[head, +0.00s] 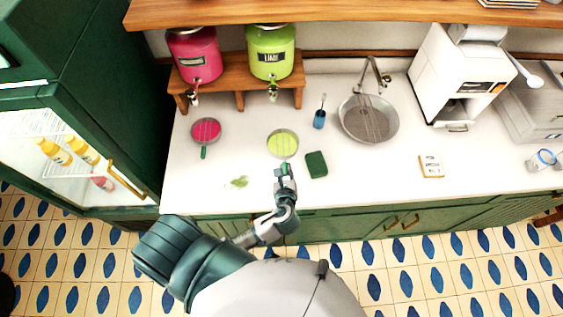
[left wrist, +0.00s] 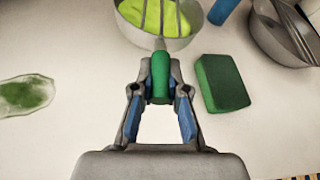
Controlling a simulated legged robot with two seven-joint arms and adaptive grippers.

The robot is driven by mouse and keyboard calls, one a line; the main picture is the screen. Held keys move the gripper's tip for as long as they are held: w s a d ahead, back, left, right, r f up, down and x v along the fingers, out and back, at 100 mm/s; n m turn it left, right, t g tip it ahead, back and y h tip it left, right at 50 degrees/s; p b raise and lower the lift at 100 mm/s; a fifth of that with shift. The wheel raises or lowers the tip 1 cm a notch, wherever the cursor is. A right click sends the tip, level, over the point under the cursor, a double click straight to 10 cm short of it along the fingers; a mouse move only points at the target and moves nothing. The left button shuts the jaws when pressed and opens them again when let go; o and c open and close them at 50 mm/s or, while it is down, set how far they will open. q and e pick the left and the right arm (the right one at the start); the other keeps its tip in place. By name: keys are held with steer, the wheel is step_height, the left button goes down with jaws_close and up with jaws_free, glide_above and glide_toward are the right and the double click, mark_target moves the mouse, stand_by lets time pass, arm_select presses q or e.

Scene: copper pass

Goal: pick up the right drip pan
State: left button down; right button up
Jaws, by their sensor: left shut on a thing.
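The right drip pan (head: 282,143) is a round pan with a pale rim and lime-green inside, on the white counter below the lime dispenser. In the left wrist view the pan (left wrist: 184,38) shows at the top with grey bars across it. Its green handle (left wrist: 161,77) points toward me. My left gripper (left wrist: 160,90) is shut on this handle, one finger on each side; it also shows in the head view (head: 284,170). I cannot tell whether the pan is lifted off the counter. The left drip pan (head: 205,131), pink inside with a green handle, lies to the left. My right gripper is not in view.
A green sponge (head: 316,164) lies just right of my left gripper, and a green smear (head: 238,182) lies left of it. A blue cup (head: 320,119) and a sink (head: 385,119) are farther right. Pink (head: 195,57) and lime (head: 269,56) dispensers stand on a wooden shelf behind.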

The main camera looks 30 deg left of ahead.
arm_select(q)
steer(key=shift+s+d+r, duration=0.15)
steer(key=shift+s+d, duration=0.3)
steer(key=shift+d, duration=0.4)
steer(key=shift+s+d, duration=0.3)
steer(key=shift+d, duration=0.15)
steer(key=shift+s, duration=0.15)
steer(key=shift+a, duration=0.25)
steer(key=shift+d, duration=0.25)
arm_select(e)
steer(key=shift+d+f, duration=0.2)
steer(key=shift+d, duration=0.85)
arm_select(q)
steer(key=shift+a, duration=0.2)
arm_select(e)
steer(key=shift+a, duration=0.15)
